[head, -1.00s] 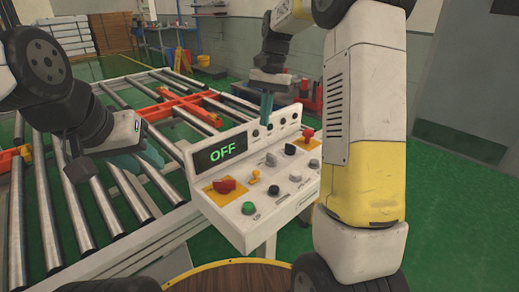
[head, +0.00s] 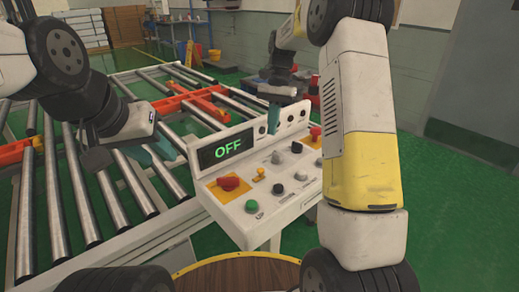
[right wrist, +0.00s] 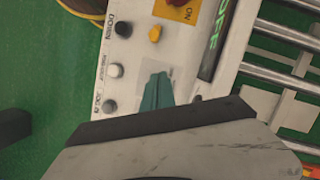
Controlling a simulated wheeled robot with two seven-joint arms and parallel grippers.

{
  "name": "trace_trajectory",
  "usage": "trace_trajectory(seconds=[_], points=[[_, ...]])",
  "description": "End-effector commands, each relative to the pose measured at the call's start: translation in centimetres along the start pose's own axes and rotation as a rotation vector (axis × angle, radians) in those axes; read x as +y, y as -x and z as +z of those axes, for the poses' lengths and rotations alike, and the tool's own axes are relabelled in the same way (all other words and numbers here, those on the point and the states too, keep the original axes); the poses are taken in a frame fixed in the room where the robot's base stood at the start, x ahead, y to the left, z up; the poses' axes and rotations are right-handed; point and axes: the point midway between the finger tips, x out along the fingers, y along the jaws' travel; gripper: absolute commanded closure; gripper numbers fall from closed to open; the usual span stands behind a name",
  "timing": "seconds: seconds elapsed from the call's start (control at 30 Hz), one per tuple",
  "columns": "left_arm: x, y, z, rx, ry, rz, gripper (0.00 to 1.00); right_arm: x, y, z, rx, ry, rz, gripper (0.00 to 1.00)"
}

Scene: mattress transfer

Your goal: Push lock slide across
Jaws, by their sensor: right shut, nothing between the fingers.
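The control panel (head: 285,208) is white with a lit "OFF" display. A small yellow slide-like piece (head: 259,174) sits on it beside a red knob (head: 229,183) on a yellow plate; it also shows in the right wrist view (right wrist: 155,34). My right gripper (head: 274,116) has teal fingers pointing down over the panel's far side. In the right wrist view its fingers (right wrist: 157,92) are together and empty, over the panel and apart from the yellow piece. My left gripper (head: 150,156) hangs over the rollers left of the panel; its finger gap is unclear.
A roller conveyor (head: 108,205) with orange-red parts fills the left. Several buttons and knobs crowd the panel, including a green button (head: 252,206) and a red one (head: 315,131). Green floor (head: 460,210) is clear at the right.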

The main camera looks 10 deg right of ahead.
Motion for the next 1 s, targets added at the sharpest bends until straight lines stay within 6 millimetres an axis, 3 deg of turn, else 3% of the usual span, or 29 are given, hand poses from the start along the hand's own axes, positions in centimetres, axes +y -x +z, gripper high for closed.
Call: trace_trajectory(seconds=[0.37, 0.6, 1.0], points=[[0.0, 0.0, 0.0, 0.0, 0.0, 0.0, 0.64, 0.1, -8.1, 0.1, -0.003, -0.001, 0.002, 1.0], [0.0, 0.0, 0.0, 0.0, 0.0, 0.0, 0.64, 0.0, -9.2, 3.0, 0.0, 0.001, 0.0, 1.0], [0.0, 0.0, 0.0, 0.0, 0.0, 0.0, 0.64, 0.0, -9.5, 3.6, 0.0, 0.0, 0.0, 1.0]])
